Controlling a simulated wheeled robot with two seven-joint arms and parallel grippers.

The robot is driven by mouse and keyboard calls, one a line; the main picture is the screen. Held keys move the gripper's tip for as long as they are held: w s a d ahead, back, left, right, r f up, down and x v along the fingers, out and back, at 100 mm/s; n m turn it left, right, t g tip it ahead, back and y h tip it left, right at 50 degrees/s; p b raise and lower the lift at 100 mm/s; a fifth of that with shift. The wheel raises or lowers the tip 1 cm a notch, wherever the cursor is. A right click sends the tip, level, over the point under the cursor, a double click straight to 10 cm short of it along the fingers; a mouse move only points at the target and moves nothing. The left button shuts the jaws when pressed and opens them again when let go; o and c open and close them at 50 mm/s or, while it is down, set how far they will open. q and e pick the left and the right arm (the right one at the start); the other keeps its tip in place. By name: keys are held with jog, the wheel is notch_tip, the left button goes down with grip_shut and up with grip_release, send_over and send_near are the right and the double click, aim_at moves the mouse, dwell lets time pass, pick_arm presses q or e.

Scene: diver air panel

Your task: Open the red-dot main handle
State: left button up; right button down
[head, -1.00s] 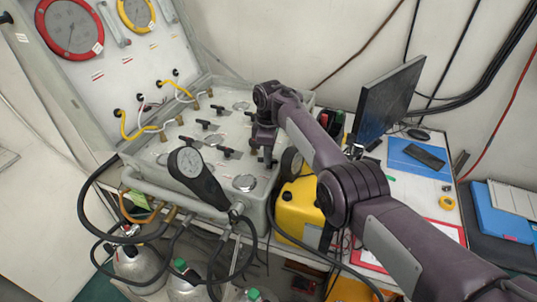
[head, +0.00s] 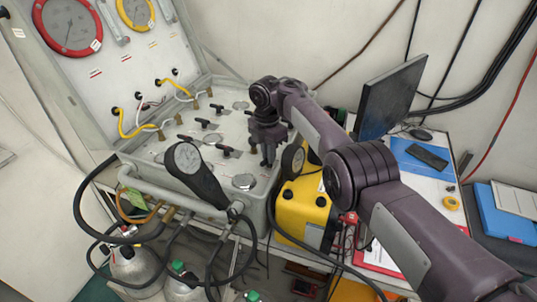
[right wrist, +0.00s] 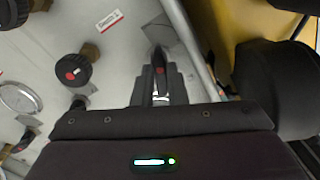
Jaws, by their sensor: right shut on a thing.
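The main handle (right wrist: 160,62) is a narrow dark lever with a red dot, at the upper middle of the right wrist view. My right gripper (right wrist: 153,92) is shut on this handle. In the head view, my right gripper (head: 267,158) points down at the right side of the grey air panel (head: 228,165). There the gripper hides the handle. My left gripper is not in view.
A round black knob (right wrist: 72,71), also red-dotted, sits left of the handle. A metal rail (right wrist: 193,45) runs close on its right. A yellow case (head: 301,212) and black gauge (head: 292,161) stand beside the panel, with a monitor (head: 391,97) further right.

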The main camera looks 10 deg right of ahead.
jog(key=shift+s+n, duration=0.1)
jog(key=shift+n, duration=1.8)
jog(key=c, duration=1.5)
grip_release()
jog(key=shift+o, duration=0.2)
jog(key=shift+a+r+b, duration=0.15)
jog(key=shift+r+b, duration=0.9)
jog(key=shift+r, duration=2.8)
